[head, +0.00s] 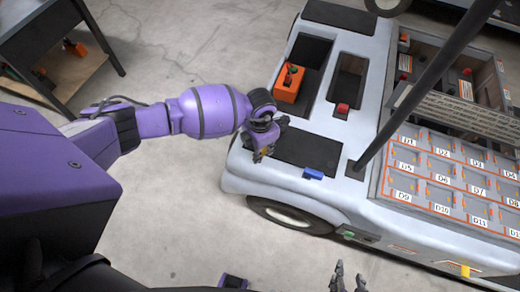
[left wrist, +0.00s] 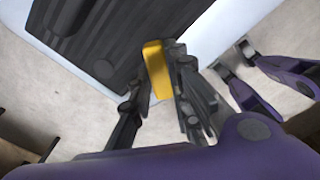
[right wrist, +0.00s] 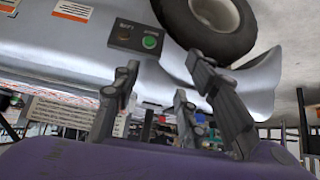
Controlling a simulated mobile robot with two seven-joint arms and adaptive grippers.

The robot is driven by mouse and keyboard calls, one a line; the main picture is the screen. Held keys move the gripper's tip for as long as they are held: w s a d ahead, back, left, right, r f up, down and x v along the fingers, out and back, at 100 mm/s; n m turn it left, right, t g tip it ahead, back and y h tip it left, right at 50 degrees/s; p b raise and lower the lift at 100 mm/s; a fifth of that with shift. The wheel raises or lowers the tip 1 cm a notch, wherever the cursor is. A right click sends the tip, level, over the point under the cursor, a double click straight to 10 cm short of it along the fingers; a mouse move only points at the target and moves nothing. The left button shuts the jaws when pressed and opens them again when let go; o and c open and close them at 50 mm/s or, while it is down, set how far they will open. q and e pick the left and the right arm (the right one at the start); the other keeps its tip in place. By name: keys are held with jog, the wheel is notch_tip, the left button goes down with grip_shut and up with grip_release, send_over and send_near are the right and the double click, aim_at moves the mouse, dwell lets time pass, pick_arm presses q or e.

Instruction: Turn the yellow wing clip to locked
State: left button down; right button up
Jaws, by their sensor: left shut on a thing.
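The yellow wing clip (left wrist: 156,70) shows in the left wrist view as an upright yellow block between my left fingers, beside a dark panel. My left gripper (left wrist: 160,82) is shut on it. In the head view my left gripper (head: 262,150) is over the near left corner of the pale cart, by the dark panel (head: 307,149). It mostly hides the clip there, and I cannot tell its turned position. My right gripper (head: 347,279) is low at the bottom edge of the head view. In the right wrist view its fingers (right wrist: 166,72) are apart with nothing between them.
A blue block (head: 313,173) sits at the cart's near edge. An orange box (head: 289,84) stands in a recess behind my left gripper. A dark post (head: 425,85) rises to the right, beside labelled drawers (head: 440,170). The right wrist view shows a button box (right wrist: 137,38) and a wheel.

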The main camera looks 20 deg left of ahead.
pick_arm(q)
jog(key=n, duration=0.2)
jog(key=n+p, duration=0.1)
jog(key=shift+w+a+r, duration=0.15)
jog(key=shift+w+r, duration=0.05)
jog(key=shift+r, duration=0.05)
jog(key=n+p, duration=0.1)
jog(key=n, duration=0.1)
jog(key=shift+a+n, duration=0.15)
jog(key=shift+n, duration=0.15)
jog(key=shift+f+n+p, duration=0.1)
jog(key=shift+n+p, duration=0.3)
jog(key=shift+n, duration=0.1)
jog(key=shift+a, duration=0.1)
pick_arm(e)
jog(key=r, duration=0.2)
jog(key=w+a+r, duration=0.1)
pick_arm(q)
jog(key=shift+f+n, duration=0.1)
jog(key=shift+n, duration=0.2)
pick_arm(e)
jog(key=shift+f, duration=0.1)
pick_arm(q)
jog(key=c, duration=1.6)
grip_release()
jog(key=shift+c, duration=0.2)
pick_arm(e)
jog(key=shift+w+r, duration=0.15)
jog(key=shift+r, duration=0.1)
jog(key=shift+d, duration=0.1)
